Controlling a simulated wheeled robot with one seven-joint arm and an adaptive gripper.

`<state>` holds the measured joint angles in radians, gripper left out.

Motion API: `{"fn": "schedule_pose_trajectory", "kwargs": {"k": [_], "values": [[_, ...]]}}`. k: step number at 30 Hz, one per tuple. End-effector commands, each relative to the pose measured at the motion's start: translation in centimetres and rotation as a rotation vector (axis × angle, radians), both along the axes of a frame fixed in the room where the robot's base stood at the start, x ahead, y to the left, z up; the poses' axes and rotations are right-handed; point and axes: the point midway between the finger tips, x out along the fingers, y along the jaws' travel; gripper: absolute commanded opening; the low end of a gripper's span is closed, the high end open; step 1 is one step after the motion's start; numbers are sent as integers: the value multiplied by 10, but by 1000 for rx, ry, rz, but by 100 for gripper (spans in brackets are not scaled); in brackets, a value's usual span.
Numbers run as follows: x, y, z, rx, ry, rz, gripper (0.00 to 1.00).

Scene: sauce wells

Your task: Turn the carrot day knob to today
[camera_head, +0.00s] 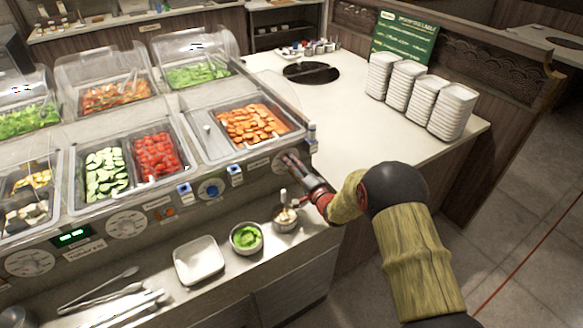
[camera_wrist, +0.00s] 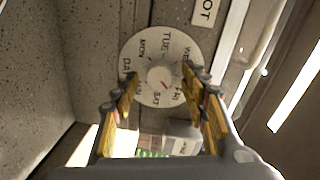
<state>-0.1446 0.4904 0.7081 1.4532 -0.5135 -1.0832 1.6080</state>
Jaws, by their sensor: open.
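The day dial (camera_wrist: 140,60) is a pale disc with day names around a central knob (camera_wrist: 158,76) in the wrist view. MON, TUE, WED, FRI and SAT can be made out. A red mark on the knob points to the lower right, roughly toward FRI. A tag (camera_wrist: 207,11) ending in "OT" sits beside the dial. My gripper (camera_wrist: 161,80) is open, its yellow fingers on either side of the knob; contact cannot be told. In the head view my gripper (camera_head: 291,162) is at the counter front below the carrot well (camera_head: 252,124) and hides most of this dial.
A green display (camera_head: 72,237) is on the front panel at left, too small to read surely. A white dish (camera_head: 198,261), green bowl (camera_head: 246,238) and metal cup (camera_head: 286,219) stand on the ledge below.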

Motion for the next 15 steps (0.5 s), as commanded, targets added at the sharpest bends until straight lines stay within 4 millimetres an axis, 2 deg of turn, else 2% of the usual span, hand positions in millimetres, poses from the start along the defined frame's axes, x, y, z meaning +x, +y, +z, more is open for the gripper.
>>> {"fn": "schedule_pose_trajectory", "kwargs": {"k": [5, 15], "values": [[-14, -11, 1, 0, 1, -1, 44], [-70, -49, 4, 0, 2, -1, 44]]}}
